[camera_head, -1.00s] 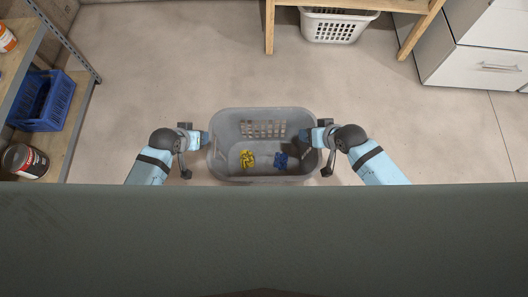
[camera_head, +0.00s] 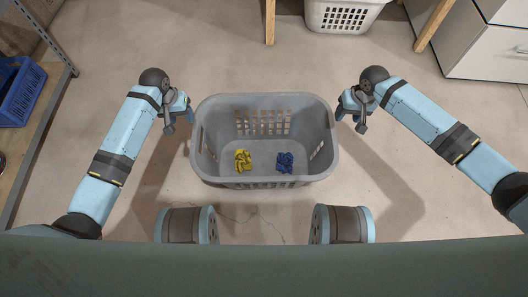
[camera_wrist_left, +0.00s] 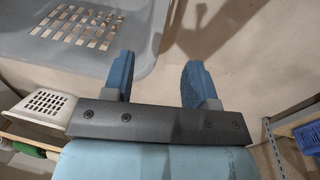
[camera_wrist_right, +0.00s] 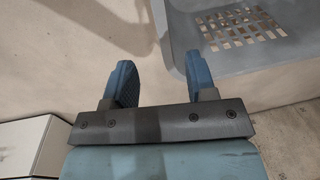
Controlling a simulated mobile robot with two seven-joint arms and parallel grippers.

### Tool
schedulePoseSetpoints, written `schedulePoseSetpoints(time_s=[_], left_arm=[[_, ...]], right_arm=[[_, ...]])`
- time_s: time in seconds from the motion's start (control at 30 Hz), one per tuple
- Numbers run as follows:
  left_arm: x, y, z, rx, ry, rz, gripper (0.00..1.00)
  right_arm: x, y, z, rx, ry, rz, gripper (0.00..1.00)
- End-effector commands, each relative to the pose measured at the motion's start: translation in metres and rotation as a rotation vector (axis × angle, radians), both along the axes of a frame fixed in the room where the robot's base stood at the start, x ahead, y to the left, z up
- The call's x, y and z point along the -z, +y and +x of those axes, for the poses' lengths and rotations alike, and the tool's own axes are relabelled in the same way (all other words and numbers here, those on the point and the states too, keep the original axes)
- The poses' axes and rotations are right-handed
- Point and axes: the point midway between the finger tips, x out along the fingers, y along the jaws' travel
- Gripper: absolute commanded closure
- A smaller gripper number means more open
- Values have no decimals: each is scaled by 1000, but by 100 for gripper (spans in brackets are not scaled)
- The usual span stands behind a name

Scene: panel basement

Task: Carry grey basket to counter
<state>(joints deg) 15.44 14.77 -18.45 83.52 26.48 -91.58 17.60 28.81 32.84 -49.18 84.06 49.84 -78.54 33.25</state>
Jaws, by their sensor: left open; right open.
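The grey basket (camera_head: 265,182) is upright on the floor in the middle of the head view. A yellow item (camera_head: 242,160) and a blue item (camera_head: 284,162) lie inside it. My left gripper (camera_head: 180,112) is open and empty just off the basket's left end. In the left wrist view the basket (camera_wrist_left: 150,45) is at upper left, close to one finger. My right gripper (camera_head: 352,110) is open and empty just off the right end. In the right wrist view the basket (camera_wrist_right: 180,30) is at upper right, near one finger. I cannot tell which surface is the counter.
A white cabinet (camera_head: 480,50) with drawers stands at upper right. A wooden-legged table (camera_head: 270,20) is at the top, with a white basket (camera_head: 342,14) under it. A shelf with a blue crate (camera_head: 20,90) is at left. The floor around the grey basket is clear.

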Motion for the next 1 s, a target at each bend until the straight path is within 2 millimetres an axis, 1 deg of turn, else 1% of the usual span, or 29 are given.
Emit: schedulePoseSetpoints(time_s=[0.23,0.37,0.47,0.8,1.0], left_arm=[[-1,0,0,0,-1,0,47],[7,-1,0,0,0,0,47],[20,-3,0,-1,1,0,47],[85,-13,-1,-1,2,-1,47],[117,-17,0,0,0,0,47]], right_arm=[[0,0,0,0,0,0,48],[7,1,-1,0,2,0,48],[20,4,-1,0,2,1,48],[85,13,-1,-1,2,-1,48],[117,18,-1,-1,1,0,48]])
